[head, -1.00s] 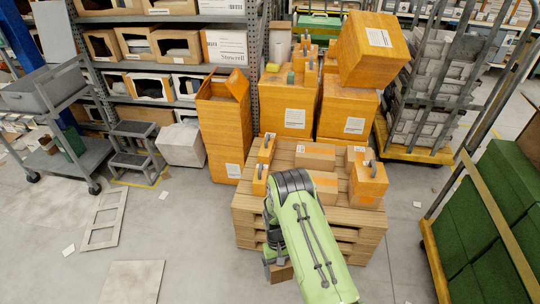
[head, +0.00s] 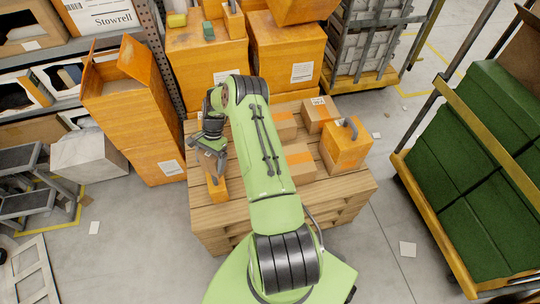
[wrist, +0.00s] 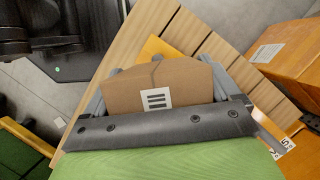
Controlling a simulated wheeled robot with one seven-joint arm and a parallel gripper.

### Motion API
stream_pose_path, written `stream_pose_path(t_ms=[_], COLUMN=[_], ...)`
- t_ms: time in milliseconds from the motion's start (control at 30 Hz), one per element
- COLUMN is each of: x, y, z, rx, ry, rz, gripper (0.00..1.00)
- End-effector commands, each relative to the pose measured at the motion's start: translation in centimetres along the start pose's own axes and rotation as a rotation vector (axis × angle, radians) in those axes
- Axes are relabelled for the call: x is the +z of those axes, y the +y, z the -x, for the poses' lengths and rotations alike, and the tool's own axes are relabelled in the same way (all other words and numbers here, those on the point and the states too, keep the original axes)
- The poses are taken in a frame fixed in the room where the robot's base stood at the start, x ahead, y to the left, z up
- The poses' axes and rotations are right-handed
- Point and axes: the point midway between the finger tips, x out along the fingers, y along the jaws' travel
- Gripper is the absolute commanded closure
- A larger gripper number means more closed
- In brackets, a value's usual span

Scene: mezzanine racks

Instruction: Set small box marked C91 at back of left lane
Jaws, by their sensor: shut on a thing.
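My gripper (wrist: 158,68) is shut on a small brown cardboard box (wrist: 180,80), with a finger on each side of it. A white label with dark bars shows on the box; I cannot read C91 on it. In the head view my gripper (head: 209,152) hangs over the left part of the wooden pallet (head: 225,230), and the held box is mostly hidden there. A small orange box (head: 218,188) stands on the pallet just below the gripper. I cannot make out a marked left lane.
Brown cartons (head: 300,162) and an orange box with a grey handle (head: 346,147) stand on the pallet's right part. Tall orange boxes (head: 205,70) stand behind it. A cart of green boxes (head: 480,170) is at right, an open orange box (head: 135,110) at left.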

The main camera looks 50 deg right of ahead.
Motion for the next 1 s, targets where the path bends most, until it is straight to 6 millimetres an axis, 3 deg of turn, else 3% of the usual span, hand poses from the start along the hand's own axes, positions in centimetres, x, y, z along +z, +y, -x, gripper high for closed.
stream_pose_path(t_ms=[33, 100, 200, 333, 467, 633, 1000], x=[-2.4, -5.1, -8.7, -11.9, -13.4, -14.9, -17.0], y=[0.3, 0.8, 1.8, 2.8, 3.3, 3.3, 3.3], z=[0.5, 1.3, 0.2, -1.0, -1.9, -5.7, -10.8], rx=[-0.054, -0.12, -0.198, -0.274, -0.305, -0.306, -0.305], ry=[0.001, 0.0, -0.003, 0.0, 0.001, 0.002, 0.003], rz=[-0.118, -0.284, -0.484, -0.662, -0.739, -0.744, -0.74], gripper=[0.47, 0.47, 0.47, 0.47, 0.47, 0.47, 0.47])
